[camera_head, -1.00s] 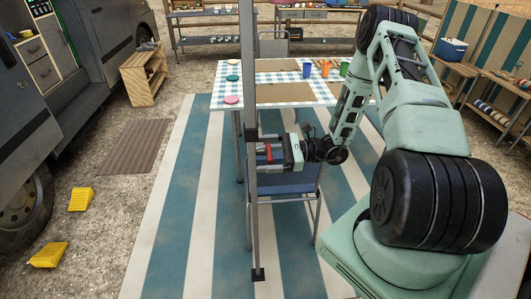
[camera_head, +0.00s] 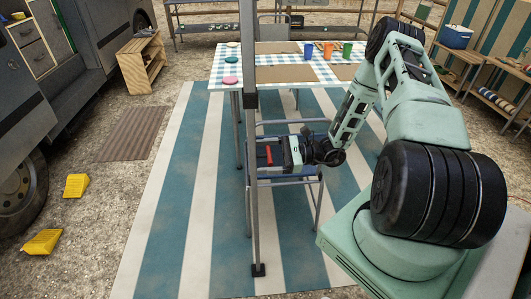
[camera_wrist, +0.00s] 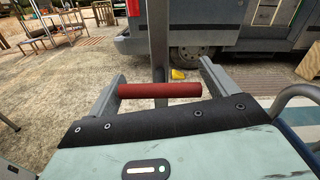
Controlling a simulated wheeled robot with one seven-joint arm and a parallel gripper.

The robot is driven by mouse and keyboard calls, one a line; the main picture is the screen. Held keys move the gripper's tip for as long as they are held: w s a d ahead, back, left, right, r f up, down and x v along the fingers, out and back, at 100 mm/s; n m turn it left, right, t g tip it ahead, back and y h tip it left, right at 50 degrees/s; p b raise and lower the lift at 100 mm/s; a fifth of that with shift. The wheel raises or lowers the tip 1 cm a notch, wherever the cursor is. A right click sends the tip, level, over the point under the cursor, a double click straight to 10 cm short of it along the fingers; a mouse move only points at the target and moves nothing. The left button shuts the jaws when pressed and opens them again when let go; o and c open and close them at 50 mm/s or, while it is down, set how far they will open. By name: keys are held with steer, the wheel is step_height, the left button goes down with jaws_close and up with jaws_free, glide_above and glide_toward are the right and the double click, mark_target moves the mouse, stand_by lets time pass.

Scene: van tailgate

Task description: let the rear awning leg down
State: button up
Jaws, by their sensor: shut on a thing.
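The awning leg (camera_head: 253,200) is a grey upright post in the middle of the head view. Its dark foot (camera_head: 258,269) is at the striped mat, but I cannot tell whether it touches. A red grip bar (camera_head: 269,155) sticks out beside the leg. My gripper (camera_head: 271,156) is at the right of the leg, shut on this bar. In the wrist view the red bar (camera_wrist: 160,90) lies across between my two fingers, with the grey post (camera_wrist: 158,40) behind it.
A blue chair (camera_head: 290,175) stands close behind my gripper. A table with a checked cloth (camera_head: 237,68) is beyond it. Yellow wheel chocks (camera_head: 75,186) and a wooden crate (camera_head: 155,75) are at the left by the van. The striped mat (camera_head: 190,230) is clear left of the leg.

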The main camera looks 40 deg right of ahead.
steer(key=o, duration=1.2)
steer(key=shift+o, duration=0.2)
steer(key=b+v, duration=0.3)
steer(key=v, duration=1.4)
steer(key=shift+s+d, duration=0.25)
